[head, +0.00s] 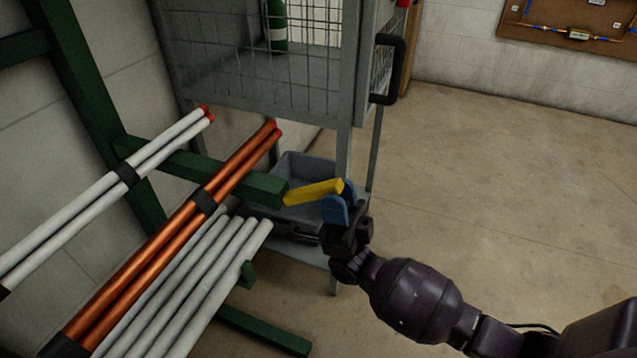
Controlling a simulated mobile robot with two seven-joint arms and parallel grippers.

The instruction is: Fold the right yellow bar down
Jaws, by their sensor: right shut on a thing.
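The yellow bar (312,192) sticks out from the end of a green rack arm (230,178) and slopes slightly up to the right. My right gripper (340,202) is at the bar's free right end, its blue fingers shut on it. The fingers hide the tip of the bar. My left gripper does not show.
White pipes (110,190) and copper pipes (170,235) rest on the green rack, with grey pipes (200,280) lower down. A grey wire cage cart (265,80) with a grey bin (305,170) stands just behind the bar. Open floor (500,190) lies to the right.

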